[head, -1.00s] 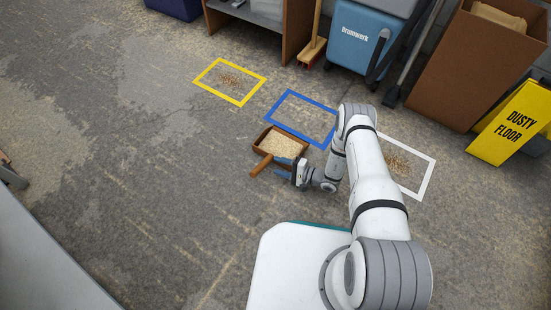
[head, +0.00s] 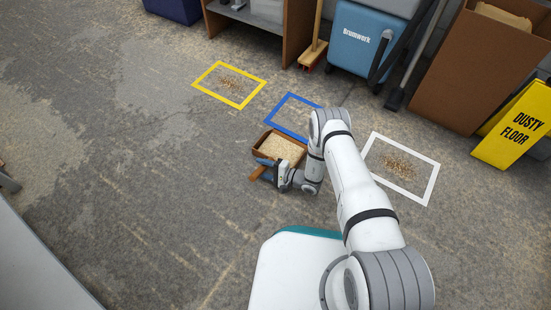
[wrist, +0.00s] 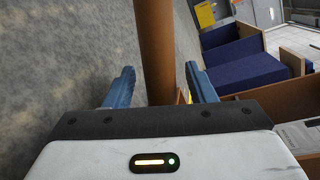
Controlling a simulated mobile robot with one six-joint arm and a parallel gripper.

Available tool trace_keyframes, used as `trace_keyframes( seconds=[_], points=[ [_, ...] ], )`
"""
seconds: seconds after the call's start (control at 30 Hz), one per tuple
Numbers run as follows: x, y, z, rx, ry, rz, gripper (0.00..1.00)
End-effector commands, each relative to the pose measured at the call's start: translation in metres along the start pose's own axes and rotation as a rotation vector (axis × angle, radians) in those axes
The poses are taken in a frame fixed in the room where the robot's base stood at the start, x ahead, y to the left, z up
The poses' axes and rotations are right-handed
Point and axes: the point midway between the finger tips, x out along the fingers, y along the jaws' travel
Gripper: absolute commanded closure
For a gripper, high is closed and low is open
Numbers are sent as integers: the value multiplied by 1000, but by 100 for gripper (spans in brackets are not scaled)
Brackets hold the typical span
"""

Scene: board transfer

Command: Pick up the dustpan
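The dustpan (head: 296,161) is a brown tray filled with pale grains, lying on the floor just below the blue outlined square in the head view. Its brown handle (head: 256,174) points toward the lower left, partly hidden by my gripper. My gripper (head: 264,168) is at the handle with its blue fingers apart. In the wrist view, the handle (wrist: 155,40) runs between the open fingers of my gripper (wrist: 159,72), closer to the right finger. The pan itself is not clear in the wrist view.
Yellow (head: 215,67), blue (head: 284,100) and white (head: 432,180) squares mark the floor; the yellow and white ones hold scattered debris. A broom (head: 314,45), a blue Brunwork box (head: 355,43), a cardboard box (head: 460,70) and a yellow sign (head: 515,125) stand behind. Floor at left is mostly clear.

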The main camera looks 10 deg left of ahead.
Motion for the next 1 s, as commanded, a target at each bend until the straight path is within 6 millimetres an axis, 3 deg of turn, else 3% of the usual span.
trace_keyframes(
  seconds=[0.6, 0.87, 1.0],
  points=[
    [-1, 0, 0, 1, 1, 0, 100],
    [-1, -2, 0, 0, 1, -1, 100],
    [-4, -20, 7, 0, 1, -1, 100]
  ],
)
